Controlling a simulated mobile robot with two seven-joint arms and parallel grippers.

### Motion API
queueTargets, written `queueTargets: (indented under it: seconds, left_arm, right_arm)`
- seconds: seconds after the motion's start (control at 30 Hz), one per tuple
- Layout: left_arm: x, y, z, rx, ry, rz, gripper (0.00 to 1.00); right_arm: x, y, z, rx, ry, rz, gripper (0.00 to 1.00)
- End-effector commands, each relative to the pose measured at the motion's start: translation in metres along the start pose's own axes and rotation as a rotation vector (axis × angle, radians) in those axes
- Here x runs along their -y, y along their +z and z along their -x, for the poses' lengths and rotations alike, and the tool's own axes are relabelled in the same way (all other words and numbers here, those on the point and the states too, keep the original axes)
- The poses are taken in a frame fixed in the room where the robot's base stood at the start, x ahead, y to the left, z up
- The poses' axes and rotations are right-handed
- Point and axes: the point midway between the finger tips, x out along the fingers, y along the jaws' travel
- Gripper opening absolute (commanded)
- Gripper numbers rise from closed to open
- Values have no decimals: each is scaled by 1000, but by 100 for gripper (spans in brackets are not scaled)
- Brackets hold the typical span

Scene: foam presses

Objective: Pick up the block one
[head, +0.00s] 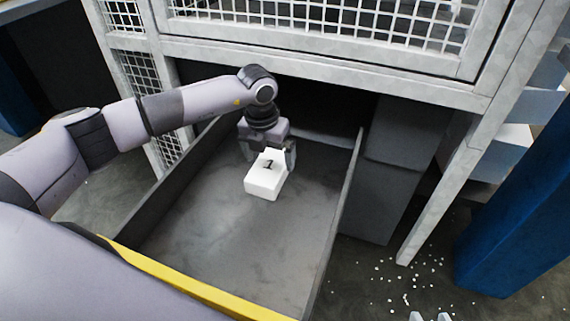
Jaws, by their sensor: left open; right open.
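Block one is a white block (264,186) with a black "1" on its top face. It lies on the floor of the grey bin (205,236), near its far end. My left gripper (269,156) reaches in from the left and points down at the block's far end. Its fingers are apart, one on each side of that end; I cannot tell whether they touch the block. Part of the block's far end is hidden by the gripper.
The bin has dark side walls and a yellow front edge (190,285). A grey metal frame with white mesh (320,22) overhangs its far end. A blue post (520,215) stands at the right. White foam bits (420,262) are scattered on the floor there.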

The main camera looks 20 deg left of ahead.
Motion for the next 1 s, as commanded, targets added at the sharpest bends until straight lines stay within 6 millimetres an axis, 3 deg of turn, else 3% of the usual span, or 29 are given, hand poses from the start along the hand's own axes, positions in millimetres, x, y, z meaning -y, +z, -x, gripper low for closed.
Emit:
queueTargets:
  seconds: [0.17, 0.63, 0.97, 1.0]
  left_arm:
    - [-9, 4, -3, 7, 33, 10, 100]
    - [-15, 7, -63, 8, 34, 9, 100]
    - [-15, 8, -69, 10, 33, 8, 100]
    - [-15, 8, -69, 10, 33, 8, 87]
  right_arm:
    - [1, 2, -2, -3, -4, -1, 43]
    - [14, 2, -15, -37, -67, -74, 43]
    - [16, 0, -16, -40, -77, -86, 43]
    - [16, 0, -16, -40, -77, -86, 43]
